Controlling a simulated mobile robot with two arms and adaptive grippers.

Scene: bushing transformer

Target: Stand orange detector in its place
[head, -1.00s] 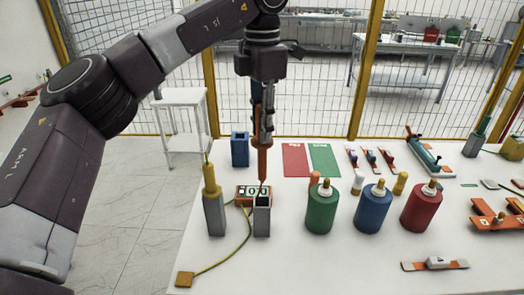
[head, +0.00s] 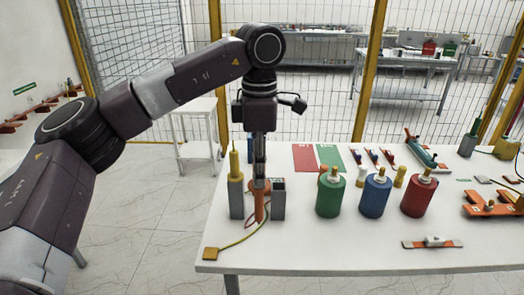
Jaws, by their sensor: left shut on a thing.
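My left gripper (head: 259,180) points straight down over the table's left part and is shut on the orange detector (head: 260,207). The detector is upright, with its lower part showing below the fingers. In the picture it stands just left of an open grey holder (head: 278,202), not in it. I cannot tell whether its lower end touches the table. A yellow detector (head: 235,165) stands in a matching grey holder (head: 236,198) to the left. The gripper hides the detector's upper part. My right gripper is not in view.
Green (head: 330,195), blue (head: 374,203) and red (head: 418,197) bottles stand to the right on the white table (head: 345,255). Red and green mats lie behind. The table's front middle is clear.

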